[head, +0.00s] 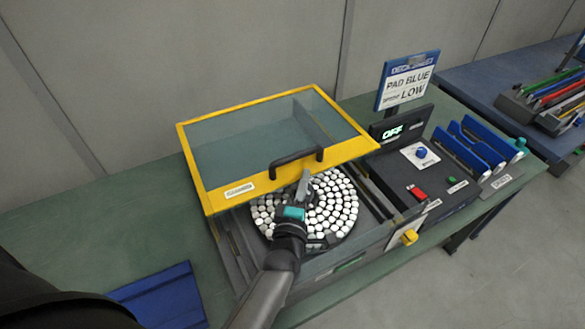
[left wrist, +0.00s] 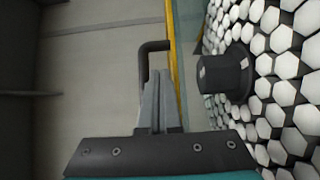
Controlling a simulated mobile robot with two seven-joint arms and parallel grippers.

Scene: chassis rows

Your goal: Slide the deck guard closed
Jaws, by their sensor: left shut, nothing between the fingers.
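The deck guard (head: 222,201), a clear panel in a yellow frame, covers the back of the machine. The front part of the round deck (head: 338,203) with white hexagonal pads is uncovered. The guard's black handle (head: 297,157) is on its front edge; the handle (left wrist: 146,68) and yellow edge (left wrist: 172,50) also show in the left wrist view. My left gripper (head: 305,176) is shut and empty over the deck, just in front of the handle. In the left wrist view its fingertips (left wrist: 158,76) are beside the handle; contact cannot be told. My right gripper is out of view.
A sign (head: 408,80) reading PAD BLUE, LOW and a display (head: 392,132) reading OFF stand behind a control panel with a blue knob (head: 421,152) and red switch (head: 416,192). A yellow knob (head: 409,237) is on the machine's front. A blue mat (head: 160,297) lies front left.

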